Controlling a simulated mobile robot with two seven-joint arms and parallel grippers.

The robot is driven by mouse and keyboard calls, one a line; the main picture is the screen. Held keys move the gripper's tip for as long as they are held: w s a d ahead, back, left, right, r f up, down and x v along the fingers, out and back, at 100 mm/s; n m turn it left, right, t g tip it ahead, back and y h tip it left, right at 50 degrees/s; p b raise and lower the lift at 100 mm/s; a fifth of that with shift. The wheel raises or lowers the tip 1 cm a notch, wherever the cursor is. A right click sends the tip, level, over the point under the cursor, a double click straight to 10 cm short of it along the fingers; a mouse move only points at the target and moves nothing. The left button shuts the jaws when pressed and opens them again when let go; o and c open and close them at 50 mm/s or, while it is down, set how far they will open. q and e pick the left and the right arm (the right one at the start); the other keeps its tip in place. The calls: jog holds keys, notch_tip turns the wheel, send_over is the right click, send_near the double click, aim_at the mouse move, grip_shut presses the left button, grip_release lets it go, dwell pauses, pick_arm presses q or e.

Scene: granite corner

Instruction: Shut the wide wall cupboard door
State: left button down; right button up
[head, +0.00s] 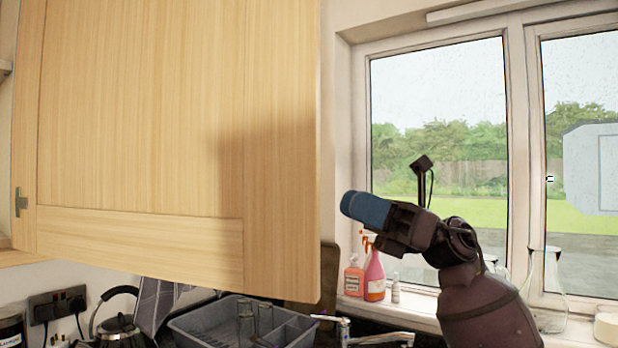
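The wide wall cupboard door (150,120) is pale wood and stands open, filling the left half of the head view. A small metal hinge (20,202) shows at its left side, and its free edge is at the right. My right gripper (358,207), with blue fingers, is just right of the free edge, near its lower part, and appears apart from it. Its fingers overlap from this side, so I cannot tell whether they are open. My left gripper is not in view.
A sliver of cupboard shelf (5,243) shows at far left. Below the door are a kettle (118,328), a grey dish rack (205,326) and a tap (380,339). Spray bottles (375,277) and a glass flask (545,290) stand on the sill by the window.

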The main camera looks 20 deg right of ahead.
aim_at(299, 180)
jog(key=shift+p+x, duration=1.15)
jog(key=shift+x, duration=3.55)
grip_shut()
